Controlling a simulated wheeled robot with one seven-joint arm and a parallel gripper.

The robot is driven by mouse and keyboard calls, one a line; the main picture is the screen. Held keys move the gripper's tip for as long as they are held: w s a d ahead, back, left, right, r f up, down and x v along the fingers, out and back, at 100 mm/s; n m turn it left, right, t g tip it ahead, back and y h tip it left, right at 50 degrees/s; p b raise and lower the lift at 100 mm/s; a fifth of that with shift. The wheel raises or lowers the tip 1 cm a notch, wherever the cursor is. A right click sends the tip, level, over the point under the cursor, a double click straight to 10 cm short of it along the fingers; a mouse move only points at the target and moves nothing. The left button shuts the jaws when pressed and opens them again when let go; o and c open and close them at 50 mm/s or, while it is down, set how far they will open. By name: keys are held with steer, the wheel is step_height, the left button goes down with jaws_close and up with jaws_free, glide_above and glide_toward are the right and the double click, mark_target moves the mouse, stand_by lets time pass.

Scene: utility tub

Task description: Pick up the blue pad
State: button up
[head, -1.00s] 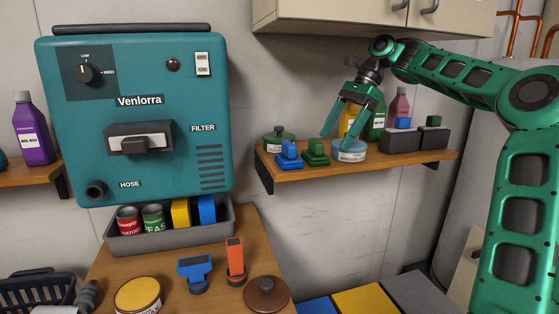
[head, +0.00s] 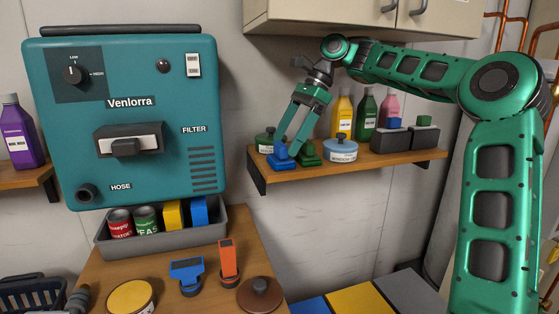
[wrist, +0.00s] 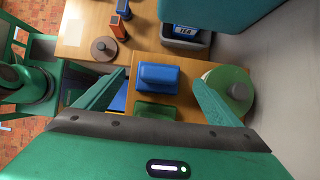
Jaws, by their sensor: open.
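A blue pad with a raised grip (head: 282,158) sits on the wooden wall shelf, between a green-lidded jar and a similar green pad (head: 308,154). In the wrist view the blue pad (wrist: 158,78) lies between my spread fingers, with the green pad (wrist: 155,110) just below it. My gripper (head: 287,148) is open and points down over the blue pad; its fingers partly cover the pad in the head view. A clear gap shows on each side of the pad in the wrist view (wrist: 160,80). Whether the fingertips reach down to pad height cannot be told.
The green-lidded jar (head: 265,143) stands close to one finger. A blue-lidded tin (head: 340,150), several bottles and dark blocks stand to the right on the shelf (head: 375,162). The teal machine (head: 125,110) is at left. Another blue tool (head: 187,272) stands on the lower table.

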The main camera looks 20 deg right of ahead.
mark_target(280, 152)
steer(key=x, duration=0.5)
steer(key=shift+d, duration=0.1)
steer(key=c, duration=1.2)
steer(key=shift+r, duration=0.2)
steer(key=shift+r, duration=1.5)
steer(key=shift+s+d+r, duration=0.1)
steer(key=shift+s, duration=8.75)
